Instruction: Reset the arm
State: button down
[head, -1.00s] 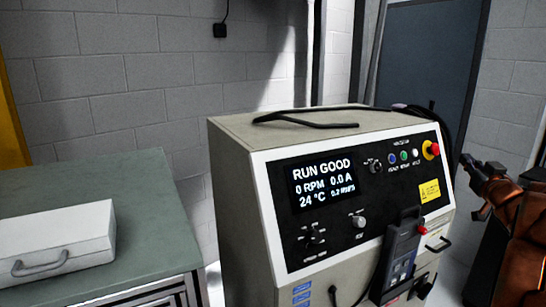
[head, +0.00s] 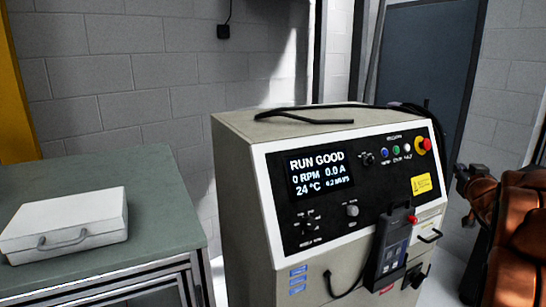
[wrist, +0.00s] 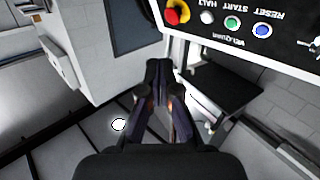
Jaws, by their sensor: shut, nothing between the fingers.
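My orange arm (head: 515,225) is at the right edge in the head view, with my dark gripper (head: 465,180) at its upper left end, to the right of the test cabinet (head: 238,200). In the wrist view my gripper (wrist: 160,72) has its fingers together with nothing between them. It points at open space below the cabinet's control panel (wrist: 245,35), which appears upside down there. The gripper touches nothing that I can see. The cabinet's screen (head: 320,173) reads RUN GOOD, 0 RPM, 0.0 A, 24 °C.
The panel carries a red emergency button (head: 424,144) and small coloured buttons. A handheld unit (head: 392,248) hangs on the cabinet front with a cable. A green-topped bench (head: 150,190) with a white case (head: 70,222) stands at left. A blue-grey door (head: 425,70) is behind.

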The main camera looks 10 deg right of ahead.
jog(key=s+a+f+g+y, duration=0.2)
jog(key=s+a+f+g, duration=0.35)
jog(key=a+f, duration=0.4)
jog(key=s+a+f+g+y, duration=0.1)
jog(key=s+a+f+g, duration=0.45)
jog(key=a, duration=0.75)
jog(key=s+a+f+n+g+y, duration=0.2)
jog(key=s+a+f+g, duration=0.1)
jog(key=s+a, duration=0.6)
jog(key=s+a+f+n+g+y, duration=0.2)
jog(key=s+a+f, duration=0.3)
jog(key=s+a, duration=0.5)
jog(key=s+g, duration=0.1)
jog(key=s, duration=0.5)
jog(key=shift+s+a+n+y, duration=0.15)
jog(key=shift+a+n+y, duration=0.1)
jog(key=shift+n+y, duration=0.05)
